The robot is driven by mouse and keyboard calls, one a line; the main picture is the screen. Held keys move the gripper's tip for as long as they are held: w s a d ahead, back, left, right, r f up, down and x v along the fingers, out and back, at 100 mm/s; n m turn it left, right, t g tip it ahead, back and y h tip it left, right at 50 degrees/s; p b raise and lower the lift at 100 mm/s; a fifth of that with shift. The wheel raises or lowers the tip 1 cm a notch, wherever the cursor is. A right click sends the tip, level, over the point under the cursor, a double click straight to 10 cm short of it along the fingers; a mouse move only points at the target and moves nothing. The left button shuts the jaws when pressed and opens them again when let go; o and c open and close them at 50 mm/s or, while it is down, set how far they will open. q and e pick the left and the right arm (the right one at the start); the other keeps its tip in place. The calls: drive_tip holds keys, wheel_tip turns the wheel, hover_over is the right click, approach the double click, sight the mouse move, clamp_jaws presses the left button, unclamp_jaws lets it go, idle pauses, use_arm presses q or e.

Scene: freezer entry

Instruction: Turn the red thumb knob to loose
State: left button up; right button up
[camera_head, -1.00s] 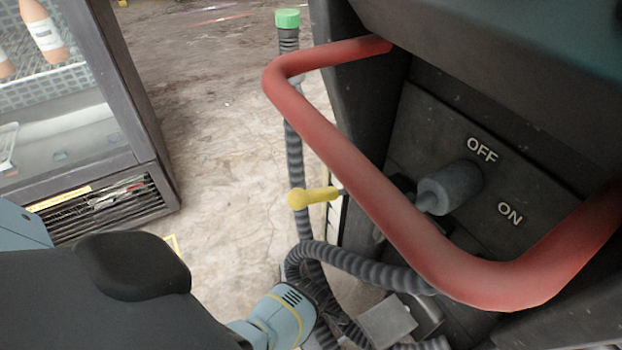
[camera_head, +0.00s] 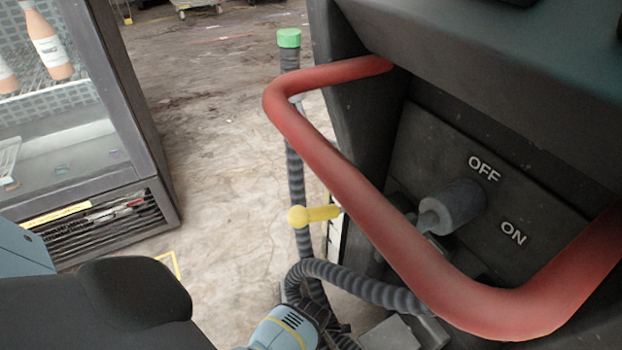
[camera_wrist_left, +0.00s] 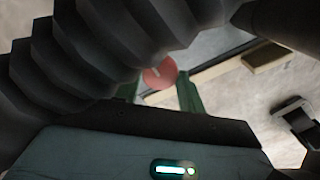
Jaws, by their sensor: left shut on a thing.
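The red thumb knob (camera_wrist_left: 160,73) shows in the left wrist view as a small round red disc with a pale mark on its face. My left gripper (camera_wrist_left: 160,85) has a green finger on each side of it and is shut on it. The exact contact is small and partly dark. In the head view the knob and the left fingertips are hidden; only part of my left arm shows low in the picture. My right gripper is in neither view.
A thick red bar (camera_head: 378,212) crosses before a dark panel with a grey OFF/ON switch (camera_head: 453,207). Ribbed hose (camera_head: 360,284), a yellow lever (camera_head: 318,214) and a green-capped tube (camera_head: 289,38) stand close by. A glass-door cabinet (camera_head: 150,130) is left. Bare floor lies between.

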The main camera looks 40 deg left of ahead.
use_arm(q)
drive_tip(key=o, duration=1)
drive_tip(key=shift+d+f, duration=0.1)
drive_tip(key=shift+d, duration=0.1)
drive_tip(key=shift+c, duration=0.2)
drive_tip(key=shift+a, duration=0.1)
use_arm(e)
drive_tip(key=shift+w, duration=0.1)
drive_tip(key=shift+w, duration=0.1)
use_arm(q)
drive_tip(key=shift+r+p, duration=0.4)
drive_tip(key=shift+r, duration=0.2)
wheel_tip(320, 180, up, 5)
drive_tip(key=p, duration=0.3)
drive_tip(key=shift+r+p, duration=0.6)
drive_tip(key=shift+r, duration=0.25)
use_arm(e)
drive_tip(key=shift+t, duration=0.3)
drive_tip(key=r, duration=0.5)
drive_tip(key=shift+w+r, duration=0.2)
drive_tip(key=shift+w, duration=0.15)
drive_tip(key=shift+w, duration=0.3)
